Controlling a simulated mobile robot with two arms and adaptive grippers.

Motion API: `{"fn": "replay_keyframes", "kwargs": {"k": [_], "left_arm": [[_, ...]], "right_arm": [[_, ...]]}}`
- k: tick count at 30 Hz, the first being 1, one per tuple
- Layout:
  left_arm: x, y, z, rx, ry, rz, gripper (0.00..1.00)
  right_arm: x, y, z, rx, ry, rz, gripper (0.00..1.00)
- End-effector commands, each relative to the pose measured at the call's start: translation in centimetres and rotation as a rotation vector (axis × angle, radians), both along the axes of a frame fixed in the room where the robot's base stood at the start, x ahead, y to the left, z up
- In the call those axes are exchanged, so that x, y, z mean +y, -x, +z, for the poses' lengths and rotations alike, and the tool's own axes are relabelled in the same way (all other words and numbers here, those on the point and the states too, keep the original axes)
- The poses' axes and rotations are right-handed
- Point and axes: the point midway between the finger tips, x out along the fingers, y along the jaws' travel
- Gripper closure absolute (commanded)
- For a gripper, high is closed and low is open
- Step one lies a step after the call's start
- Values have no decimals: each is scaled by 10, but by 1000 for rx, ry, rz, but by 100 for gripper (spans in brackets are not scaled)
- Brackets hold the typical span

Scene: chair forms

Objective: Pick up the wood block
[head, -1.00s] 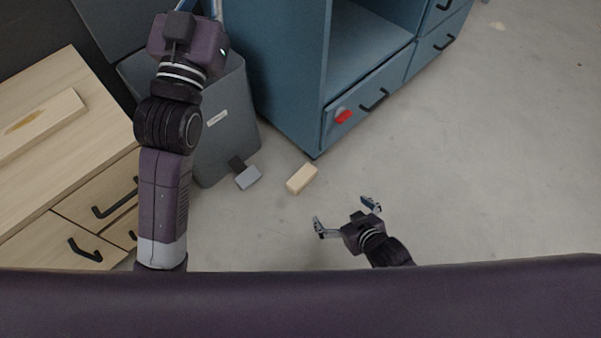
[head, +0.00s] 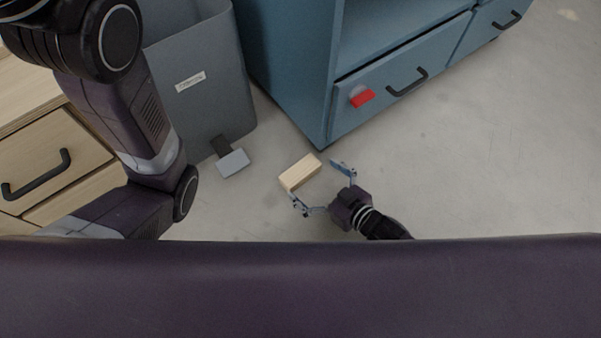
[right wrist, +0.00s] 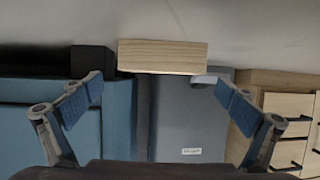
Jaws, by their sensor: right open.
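The wood block (head: 300,172) is a pale oblong piece lying on the grey floor, between the grey bin and the blue cabinet. My right gripper (head: 318,182) is open, with its fingers spread just to the near and right side of the block; nothing is held. In the right wrist view the block (right wrist: 162,56) lies crosswise ahead of the fingertips, with the open fingers (right wrist: 160,92) to its left and right. I cannot tell whether a finger touches it. My left arm shows at the left in the head view, but its gripper is out of view.
A grey bin (head: 205,95) with a pedal (head: 233,163) stands left of the block. The blue cabinet (head: 290,65) stands behind it, with a red and grey object (head: 362,97) on its drawer front. A wooden drawer unit (head: 75,140) is at left. Floor at right is clear.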

Motion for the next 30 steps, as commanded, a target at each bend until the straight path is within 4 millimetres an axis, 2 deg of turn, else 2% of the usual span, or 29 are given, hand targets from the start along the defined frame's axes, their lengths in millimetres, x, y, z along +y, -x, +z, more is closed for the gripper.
{"fn": "replay_keyframes", "kwargs": {"k": [12,24,30], "left_arm": [[0,-1,-47,3,-1,1,100],[0,-1,-51,3,-1,1,100],[0,-1,-50,3,-1,1,100]], "right_arm": [[28,-29,-20,-2,0,-1,0],[34,-35,-20,2,1,0,0],[34,-35,-20,1,2,-1,22]]}}
